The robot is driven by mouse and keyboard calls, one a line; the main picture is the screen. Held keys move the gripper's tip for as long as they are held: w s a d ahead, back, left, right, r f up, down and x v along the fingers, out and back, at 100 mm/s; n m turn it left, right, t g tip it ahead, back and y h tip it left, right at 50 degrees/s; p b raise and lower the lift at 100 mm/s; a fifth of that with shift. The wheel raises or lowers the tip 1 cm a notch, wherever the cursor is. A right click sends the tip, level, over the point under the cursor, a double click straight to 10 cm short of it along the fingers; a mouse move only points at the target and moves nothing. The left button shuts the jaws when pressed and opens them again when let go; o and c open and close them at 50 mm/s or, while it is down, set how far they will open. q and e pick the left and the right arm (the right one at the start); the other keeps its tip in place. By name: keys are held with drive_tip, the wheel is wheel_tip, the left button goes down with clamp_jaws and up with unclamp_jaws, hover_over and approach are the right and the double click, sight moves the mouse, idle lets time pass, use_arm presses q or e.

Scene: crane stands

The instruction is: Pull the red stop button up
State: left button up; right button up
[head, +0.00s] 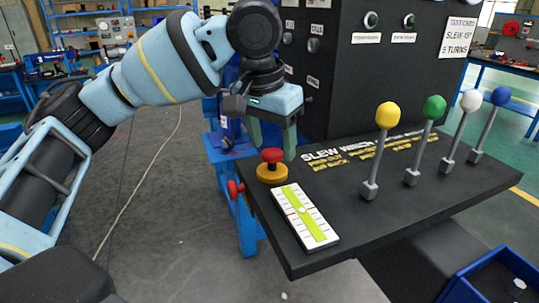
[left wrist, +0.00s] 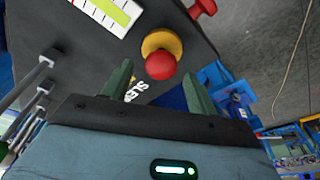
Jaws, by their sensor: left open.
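The red stop button (head: 272,156) sits on a round yellow base (head: 271,174) at the left end of the black panel (head: 350,205). In the left wrist view the red button (left wrist: 160,65) lies ahead of the fingertips, roughly between their lines, with the yellow base (left wrist: 161,43) behind it. My left gripper (head: 272,150) is open, with its green fingers pointing down just behind and above the button. In the left wrist view the left gripper (left wrist: 158,75) is empty between its fingers. I cannot tell whether a finger touches the button. My right gripper is not in view.
A white and green level gauge (head: 305,216) lies right of the button. A red knob (head: 235,188) sticks out at the panel's left edge. Levers with yellow (head: 387,115), green (head: 434,107), white and blue balls stand to the right. A dark cabinet (head: 340,80) rises behind.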

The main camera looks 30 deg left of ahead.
sight(275, 148)
use_arm(q)
drive_tip(key=shift+s+r, duration=0.1)
drive_tip(key=shift+r, duration=0.4)
wheel_tip(275, 148, up, 2)
drive_tip(key=shift+p, duration=0.5)
drive_tip(key=shift+r, duration=1.05)
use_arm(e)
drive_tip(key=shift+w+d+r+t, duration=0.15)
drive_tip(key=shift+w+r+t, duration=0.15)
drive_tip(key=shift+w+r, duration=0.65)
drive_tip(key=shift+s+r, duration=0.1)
